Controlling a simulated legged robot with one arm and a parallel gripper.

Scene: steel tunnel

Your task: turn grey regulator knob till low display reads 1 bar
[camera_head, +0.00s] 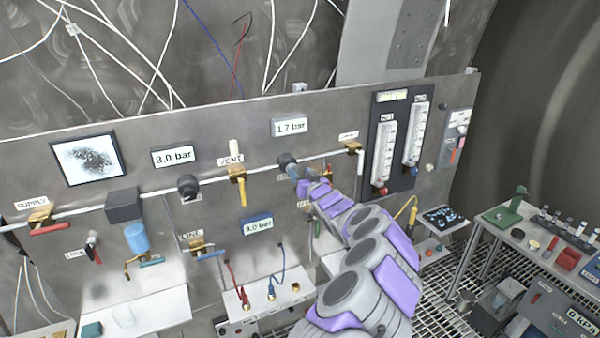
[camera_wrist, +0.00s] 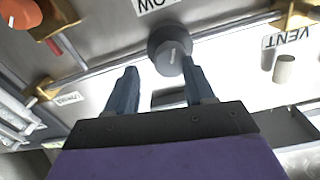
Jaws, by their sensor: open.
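The dark grey regulator knob (camera_head: 287,159) sits on the pipe across the steel panel, below a display (camera_head: 290,127) reading 1.7 bar. My gripper (camera_head: 293,173) is at the knob, coming from the lower right. In the wrist view the round knob (camera_wrist: 170,46) has an upside-down label, partly cut off, ending in "OW". My gripper (camera_wrist: 159,67) is open there, with the knob just beyond its tips. The right finger overlaps the knob's lower right edge; the left finger is clear of it. I cannot tell whether they touch. Nothing is held.
A similar dark knob (camera_head: 188,186) sits left, under a 3.0 bar display (camera_head: 172,157). The yellow vent valve (camera_head: 238,181) is between the knobs. Flow meters (camera_head: 400,140) stand right. A lower display (camera_head: 257,225) reads 3.0 bar. Red and blue leads hang below.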

